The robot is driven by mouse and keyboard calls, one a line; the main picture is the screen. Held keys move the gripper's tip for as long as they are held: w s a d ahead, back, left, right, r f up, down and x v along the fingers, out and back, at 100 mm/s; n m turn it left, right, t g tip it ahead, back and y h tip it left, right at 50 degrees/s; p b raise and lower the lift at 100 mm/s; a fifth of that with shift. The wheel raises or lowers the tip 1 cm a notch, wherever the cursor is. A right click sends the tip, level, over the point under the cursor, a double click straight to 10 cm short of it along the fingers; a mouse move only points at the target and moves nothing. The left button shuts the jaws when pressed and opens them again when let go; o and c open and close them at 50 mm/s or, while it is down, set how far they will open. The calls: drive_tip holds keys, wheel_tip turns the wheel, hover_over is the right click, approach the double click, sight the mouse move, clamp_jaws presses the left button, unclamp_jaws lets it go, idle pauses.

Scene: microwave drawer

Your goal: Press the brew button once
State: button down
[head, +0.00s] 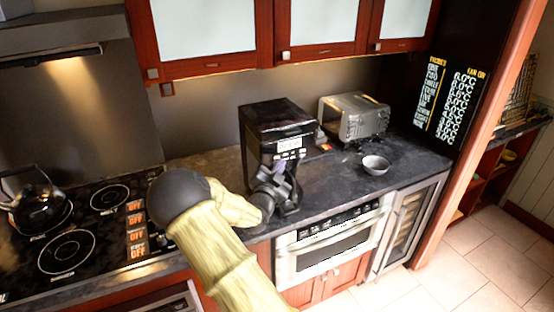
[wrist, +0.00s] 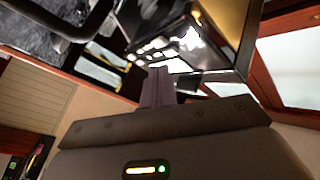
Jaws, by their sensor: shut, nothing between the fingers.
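A black coffee machine (head: 262,122) stands on the dark counter against the back wall. Its front has a lit display and button panel (head: 290,146). My gripper (head: 284,172) is in front of the machine, just below the panel, and hides part of its lower front. In the wrist view, my gripper's fingers (wrist: 157,78) are together with nothing between them. They point toward the machine's bright panel (wrist: 172,44), which is blurred and tilted there. I cannot tell which button is the brew button, nor whether the fingertips touch the machine.
A silver toaster oven (head: 354,118) stands right of the machine, with a small grey bowl (head: 375,165) in front of it. A stove (head: 85,235) with a black kettle (head: 38,205) is on the left. Red-framed cabinets (head: 320,57) hang above. The counter's right end is clear.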

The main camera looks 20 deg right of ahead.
drive_tip(key=shift+s, duration=0.15)
drive_tip(key=s+b, duration=0.1)
drive_tip(key=s, duration=0.3)
drive_tip(key=shift+s+b, duration=0.35)
drive_tip(key=shift+b, duration=0.05)
drive_tip(key=shift+d, duration=0.1)
idle(0.5)
drive_tip(key=s+a+f+n+g+y, duration=0.5)
drive_tip(key=s+a+f+g+y, duration=0.15)
drive_tip(key=f+y, duration=0.2)
drive_tip(key=s+a+r+n+g+y, duration=0.1)
drive_tip(key=s+a+n+g+y, duration=0.1)
drive_tip(key=s+a+n, duration=0.3)
drive_tip(key=s+a+r+n+g+y, duration=0.1)
drive_tip(key=s+a+n+g+y, duration=0.2)
drive_tip(key=s, duration=1)
drive_tip(key=a+n, duration=0.2)
drive_tip(key=n, duration=0.1)
drive_tip(key=shift+s+r, duration=0.15)
drive_tip(key=shift+s, duration=0.1)
